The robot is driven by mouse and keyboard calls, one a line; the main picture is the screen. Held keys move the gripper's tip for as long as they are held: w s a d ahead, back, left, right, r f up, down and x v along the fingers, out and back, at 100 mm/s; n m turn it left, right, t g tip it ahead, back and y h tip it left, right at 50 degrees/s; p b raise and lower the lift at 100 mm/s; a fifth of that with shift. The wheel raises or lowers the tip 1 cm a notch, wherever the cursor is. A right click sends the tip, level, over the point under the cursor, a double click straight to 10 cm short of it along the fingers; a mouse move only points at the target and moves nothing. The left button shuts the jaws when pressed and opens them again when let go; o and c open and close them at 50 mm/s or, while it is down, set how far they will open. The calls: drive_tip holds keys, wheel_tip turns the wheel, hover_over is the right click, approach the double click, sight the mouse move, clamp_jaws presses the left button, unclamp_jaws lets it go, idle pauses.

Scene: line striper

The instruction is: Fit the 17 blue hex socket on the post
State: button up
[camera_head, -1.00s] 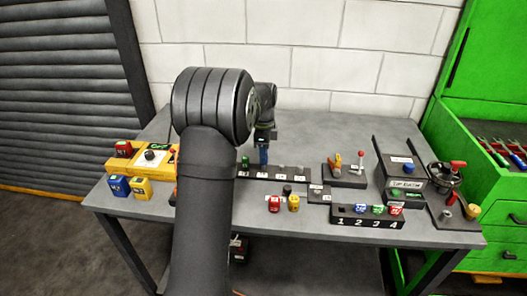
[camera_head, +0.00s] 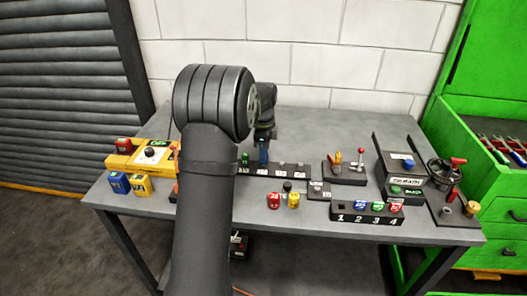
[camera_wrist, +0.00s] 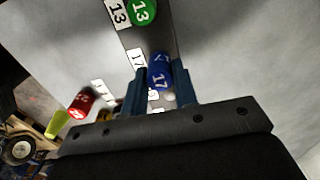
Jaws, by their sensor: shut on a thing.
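My gripper (camera_wrist: 160,88) is shut on the blue socket marked 17 (camera_wrist: 158,78), which sits between the two dark blue fingers in the wrist view. The socket is right over or beside the dark rail (camera_wrist: 150,36), close to its white 17 label (camera_wrist: 137,60). The post is not clearly visible, so I cannot tell whether the socket is on it. In the head view my gripper (camera_head: 263,154) is low at the rail (camera_head: 285,171), just right of the green socket (camera_head: 245,159).
In the wrist view the green 13 socket (camera_wrist: 142,11) stands on the rail close by, and a red socket (camera_wrist: 82,103) is at the left. In the head view a numbered block (camera_head: 366,213) and a lever base (camera_head: 345,174) stand to the right. The table behind the rail is clear.

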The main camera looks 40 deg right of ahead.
drive_tip(key=shift+f, duration=0.8)
drive_tip(key=o, duration=1.3)
drive_tip(key=shift+r, duration=3.5)
drive_tip(key=shift+f, duration=0.1)
drive_tip(key=shift+f, duration=3.45)
